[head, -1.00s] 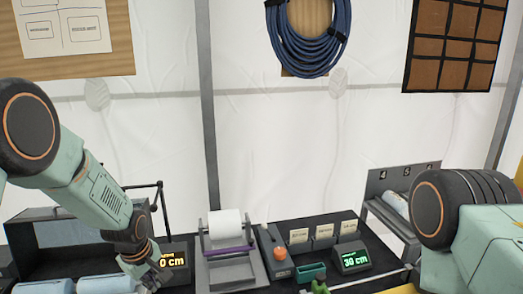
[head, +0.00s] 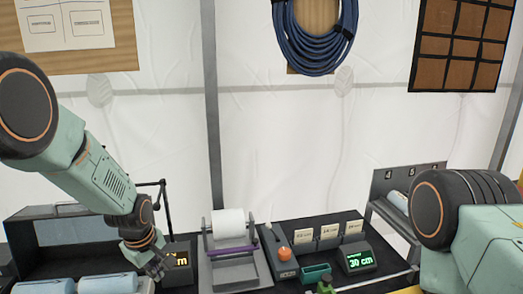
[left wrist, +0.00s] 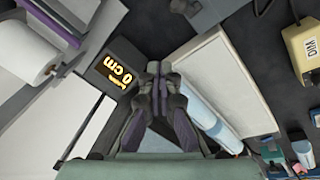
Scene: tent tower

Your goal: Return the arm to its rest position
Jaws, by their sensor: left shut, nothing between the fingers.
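A white roll on a grey stand (head: 229,224) is right of the left gripper. A green-lit display (head: 358,260) reads "30 cm". Blue rolls (head: 104,283) lie at the lower left. Coiled blue cable (head: 318,45) hangs on the tent wall. Space above the bench is open.

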